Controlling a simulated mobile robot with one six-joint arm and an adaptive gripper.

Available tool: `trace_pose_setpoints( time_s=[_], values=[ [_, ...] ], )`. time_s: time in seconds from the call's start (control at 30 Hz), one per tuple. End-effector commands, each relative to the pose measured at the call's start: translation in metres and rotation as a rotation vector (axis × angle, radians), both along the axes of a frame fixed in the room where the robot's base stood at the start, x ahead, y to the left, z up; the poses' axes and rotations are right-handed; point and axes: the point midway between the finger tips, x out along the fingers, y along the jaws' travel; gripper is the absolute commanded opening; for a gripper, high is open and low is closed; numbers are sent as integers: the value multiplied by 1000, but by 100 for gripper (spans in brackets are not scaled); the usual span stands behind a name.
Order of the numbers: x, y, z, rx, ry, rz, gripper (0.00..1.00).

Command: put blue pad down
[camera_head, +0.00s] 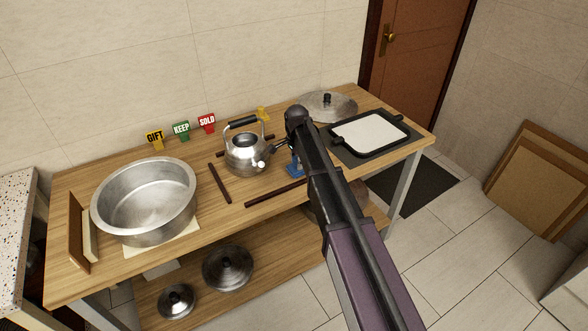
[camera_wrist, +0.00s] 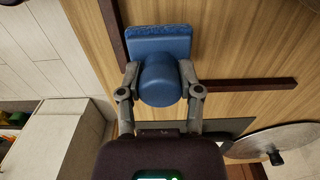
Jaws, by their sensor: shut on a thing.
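The blue pad (camera_wrist: 162,42) has a flat rectangular base and a thick rounded handle. My gripper (camera_wrist: 158,78) is shut on the handle, one finger on each side. In the head view the blue pad (camera_head: 295,169) shows only partly behind my gripper (camera_head: 287,150), over the wooden table (camera_head: 85,190) just right of the kettle. Dark strips on the tabletop lie around the kettle and near the pad. I cannot tell whether the base touches the table.
The steel kettle (camera_head: 245,155) stands close to the left of the pad. A large steel pot (camera_head: 150,195) is at the left. A lid (camera_head: 329,104) and a black-rimmed white tray (camera_head: 372,132) are at the right. GIFT, KEEP and SOLD tags (camera_head: 181,131) stand at the back.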

Motion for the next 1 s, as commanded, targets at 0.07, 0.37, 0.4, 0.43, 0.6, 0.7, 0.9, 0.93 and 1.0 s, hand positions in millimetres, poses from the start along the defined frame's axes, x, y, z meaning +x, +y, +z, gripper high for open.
trace_pose_setpoints(
  time_s=[0.07, 0.37, 0.4, 0.43, 0.6, 0.7, 0.9, 0.93, 1.0],
  values=[
    [0, 0, -11, 0, 0, 0, 2],
    [0, 0, -17, 0, 0, 0, 2],
    [0, -1, -17, 0, 0, 0, 2],
    [0, 0, -17, 0, 0, 0, 2],
    [0, -1, -17, 0, 0, -1, 2],
    [0, -1, -19, 0, 0, -1, 2],
    [0, -1, -19, 0, 0, -1, 81],
    [0, -1, -19, 0, 0, -1, 81],
    [0, -1, -19, 0, 0, -1, 81]
  ],
)
